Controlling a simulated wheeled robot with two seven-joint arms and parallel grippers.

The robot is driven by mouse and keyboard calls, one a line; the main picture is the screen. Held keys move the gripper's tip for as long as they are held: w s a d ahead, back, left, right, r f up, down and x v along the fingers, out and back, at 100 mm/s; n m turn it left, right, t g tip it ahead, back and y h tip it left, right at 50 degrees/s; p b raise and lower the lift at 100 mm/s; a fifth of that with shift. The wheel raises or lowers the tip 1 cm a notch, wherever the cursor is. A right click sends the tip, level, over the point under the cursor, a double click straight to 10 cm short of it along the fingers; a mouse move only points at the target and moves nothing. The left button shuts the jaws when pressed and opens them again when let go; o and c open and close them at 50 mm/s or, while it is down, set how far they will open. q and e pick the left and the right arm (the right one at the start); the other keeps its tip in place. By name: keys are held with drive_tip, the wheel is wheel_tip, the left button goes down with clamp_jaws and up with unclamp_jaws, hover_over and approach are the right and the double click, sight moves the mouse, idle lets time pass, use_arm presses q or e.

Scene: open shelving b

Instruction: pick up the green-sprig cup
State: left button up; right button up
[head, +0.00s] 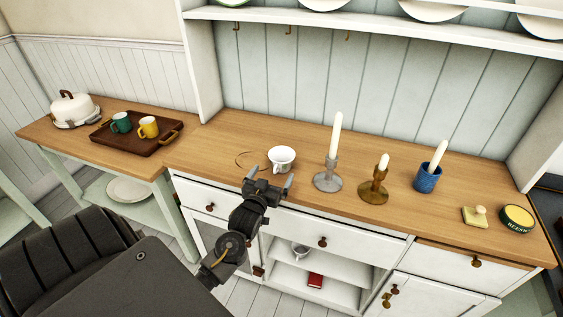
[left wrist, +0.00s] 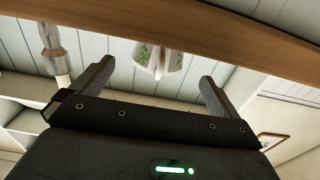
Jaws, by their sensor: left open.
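My left gripper (head: 269,178) is open and empty, just in front of the cup at the counter's edge. It also shows in the left wrist view (left wrist: 154,78), with fingers wide apart. The cup looks apart from the fingers. My right gripper is not in view.
Right of the cup stand a grey candlestick (head: 328,181), a brass candlestick (head: 373,191) and a blue candle holder (head: 427,179). A tray (head: 160,150) with two mugs is on the left table. Another cup (head: 300,250) sits on a lower shelf. Counter left of the cup is clear.

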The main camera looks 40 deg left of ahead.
sight(278, 165)
use_arm(q)
drive_tip(key=shift+w+a, duration=0.2)
drive_tip(key=shift+w, duration=0.45)
drive_tip(key=shift+w+r, duration=0.15)
drive_tip(key=shift+w, duration=0.05)
drive_tip(key=p+x, duration=0.2)
drive_tip(key=x, duration=0.3)
drive_tip(key=shift+s, duration=0.1)
drive_tip(key=c, duration=0.8)
drive_tip(key=shift+c, duration=1.3)
